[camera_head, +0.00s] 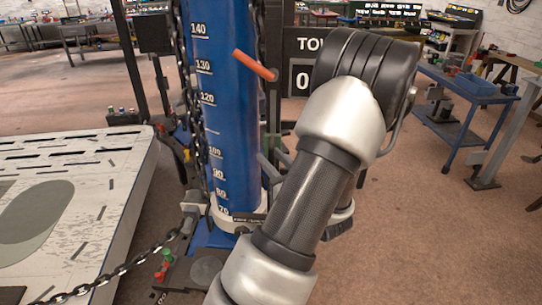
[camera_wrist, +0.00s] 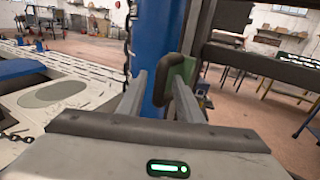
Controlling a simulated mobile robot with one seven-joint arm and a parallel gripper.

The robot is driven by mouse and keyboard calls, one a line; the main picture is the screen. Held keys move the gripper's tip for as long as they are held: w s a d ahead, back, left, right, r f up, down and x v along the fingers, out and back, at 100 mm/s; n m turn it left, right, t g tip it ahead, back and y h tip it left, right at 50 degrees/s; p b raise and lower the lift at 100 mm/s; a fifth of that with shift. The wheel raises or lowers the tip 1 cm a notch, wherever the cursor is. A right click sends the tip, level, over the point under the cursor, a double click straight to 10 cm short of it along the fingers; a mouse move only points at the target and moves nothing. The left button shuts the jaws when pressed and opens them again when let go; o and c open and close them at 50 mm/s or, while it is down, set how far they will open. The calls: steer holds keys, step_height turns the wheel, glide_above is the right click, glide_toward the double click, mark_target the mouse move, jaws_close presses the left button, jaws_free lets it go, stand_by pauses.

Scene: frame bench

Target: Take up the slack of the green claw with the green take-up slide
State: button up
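In the wrist view a small green block (camera_wrist: 187,70) with a dark loop-shaped handle (camera_wrist: 173,86) is beside the blue column; I take it for the green take-up slide. My gripper (camera_wrist: 159,82) is open. Its two fingers point at the column, with blue showing between them. The handle is at the right finger's tip; I cannot tell whether they touch. I cannot make out the green claw in either view.
The blue column (camera_head: 227,110) carries a number scale, with a dark chain (camera_head: 190,90) hanging along it. An orange bar (camera_head: 254,65) juts out. Another chain (camera_head: 112,274) runs to the pale platform (camera_head: 125,190) at left. A blue cart (camera_head: 450,130) stands at right; the floor between is clear.

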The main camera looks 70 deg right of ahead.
steer(key=shift+w+d, duration=0.25)
steer(key=shift+w, duration=0.05)
jaws_close()
step_height(320, 180, down, 4)
steer(key=b, duration=0.3)
steer(key=shift+s+a+f, duration=0.1)
steer(key=shift+a, duration=0.05)
steer(key=shift+c, duration=0.4)
jaws_free()
steer(key=shift+f, duration=0.1)
steer(key=shift+o, duration=0.4)
steer(key=shift+r, duration=0.25)
